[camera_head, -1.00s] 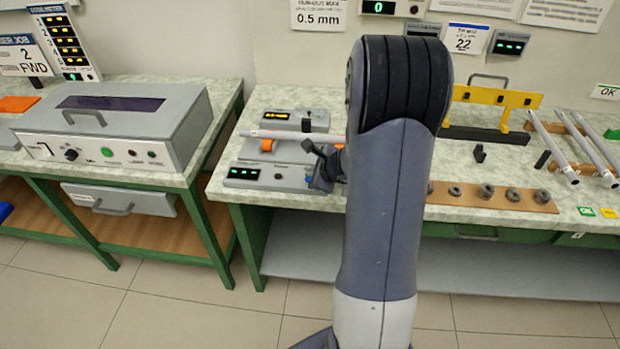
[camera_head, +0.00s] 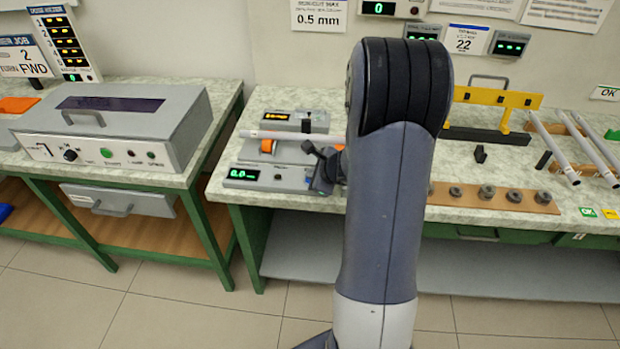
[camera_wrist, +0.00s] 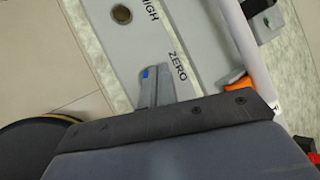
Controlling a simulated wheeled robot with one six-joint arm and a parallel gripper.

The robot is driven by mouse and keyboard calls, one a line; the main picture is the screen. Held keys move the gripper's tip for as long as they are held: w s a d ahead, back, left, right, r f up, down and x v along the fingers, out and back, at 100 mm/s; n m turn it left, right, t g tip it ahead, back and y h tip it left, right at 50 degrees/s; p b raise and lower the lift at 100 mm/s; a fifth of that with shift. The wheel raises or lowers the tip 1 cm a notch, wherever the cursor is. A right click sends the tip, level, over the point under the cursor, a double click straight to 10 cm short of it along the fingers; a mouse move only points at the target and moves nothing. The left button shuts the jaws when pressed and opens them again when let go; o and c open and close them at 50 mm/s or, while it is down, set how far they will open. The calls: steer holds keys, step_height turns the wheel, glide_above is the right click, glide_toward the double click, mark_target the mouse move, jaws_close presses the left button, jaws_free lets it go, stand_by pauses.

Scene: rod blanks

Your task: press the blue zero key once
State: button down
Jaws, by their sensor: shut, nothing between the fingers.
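The gauge unit (camera_head: 272,178) is a grey box on the right-hand bench, with a lit green readout (camera_head: 243,174) on its front. In the wrist view the word ZERO is printed on its grey top (camera_wrist: 190,50). A small patch of the blue zero key (camera_wrist: 145,73) shows at my fingertips, mostly covered by them. My gripper (camera_wrist: 152,80) is shut and empty, with its tips at the key; I cannot tell whether they press it.
Washers on a wooden strip (camera_head: 540,205) and several rods (camera_head: 553,147) lie to the right.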

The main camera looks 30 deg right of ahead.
steer(key=shift+r+p, duration=0.35)
steer(key=shift+r, duration=0.3)
step_height(320, 180, up, 5)
steer(key=p, duration=0.4)
steer(key=shift+r, duration=0.1)
steer(key=shift+f, duration=0.2)
stand_by(0.3)
steer(key=shift+f+b, duration=0.65)
steer(key=shift+f, duration=0.25)
steer(key=shift+r+p, duration=0.35)
steer(key=shift+p, duration=0.8)
step_height(320, 180, up, 5)
steer(key=p, duration=0.3)
steer(key=shift+r+p, duration=0.1)
steer(key=shift+p, duration=0.25)
